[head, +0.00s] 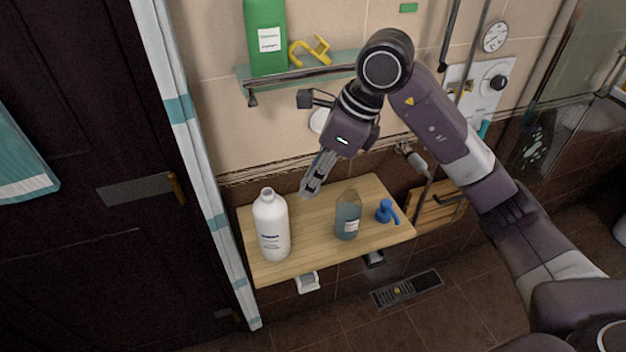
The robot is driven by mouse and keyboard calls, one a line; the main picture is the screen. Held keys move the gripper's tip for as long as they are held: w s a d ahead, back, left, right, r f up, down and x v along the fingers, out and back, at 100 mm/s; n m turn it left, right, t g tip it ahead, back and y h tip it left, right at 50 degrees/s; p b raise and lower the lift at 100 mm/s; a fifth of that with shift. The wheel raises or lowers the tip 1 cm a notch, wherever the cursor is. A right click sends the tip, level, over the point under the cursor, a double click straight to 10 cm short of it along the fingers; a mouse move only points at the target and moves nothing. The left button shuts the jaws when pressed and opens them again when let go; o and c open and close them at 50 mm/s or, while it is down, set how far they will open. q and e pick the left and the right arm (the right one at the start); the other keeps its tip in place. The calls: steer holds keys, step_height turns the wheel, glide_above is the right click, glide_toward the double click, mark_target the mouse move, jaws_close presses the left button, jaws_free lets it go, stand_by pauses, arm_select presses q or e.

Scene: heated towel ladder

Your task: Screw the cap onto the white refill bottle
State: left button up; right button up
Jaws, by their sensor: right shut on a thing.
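The white refill bottle (272,230) stands upright at the left of the wooden shelf, with its narrow neck bare at the top. My right gripper (312,187) points down above the back of the shelf, right of the bottle's neck and apart from it. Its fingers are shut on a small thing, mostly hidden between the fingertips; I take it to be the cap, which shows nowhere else. My left gripper is not in view.
A blue-grey translucent bottle (347,217) and a blue pump head (386,211) stand on the wooden shelf (310,248), right of the white bottle. A dark door (80,180) stands at left.

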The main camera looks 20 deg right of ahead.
steer(key=shift+s+a+f+n+g, duration=0.15)
steer(key=shift+s+n+g, duration=0.1)
steer(key=shift+n, duration=0.25)
steer(key=shift+s+a+f+n+g, duration=0.1)
steer(key=shift+s+n+g, duration=0.1)
steer(key=shift+n, duration=0.3)
steer(key=s+d+f+n+g+h, duration=0.2)
steer(key=s+n, duration=0.4)
steer(key=n, duration=0.5)
steer(key=s+d+f+n+g+h, duration=0.1)
steer(key=s+d+f+n+g, duration=0.1)
steer(key=s+f+n+g, duration=0.2)
steer(key=s+n, duration=0.3)
steer(key=n, duration=0.4)
steer(key=shift+d+h, duration=0.2)
steer(key=shift+h, duration=0.2)
steer(key=shift+s, duration=0.1)
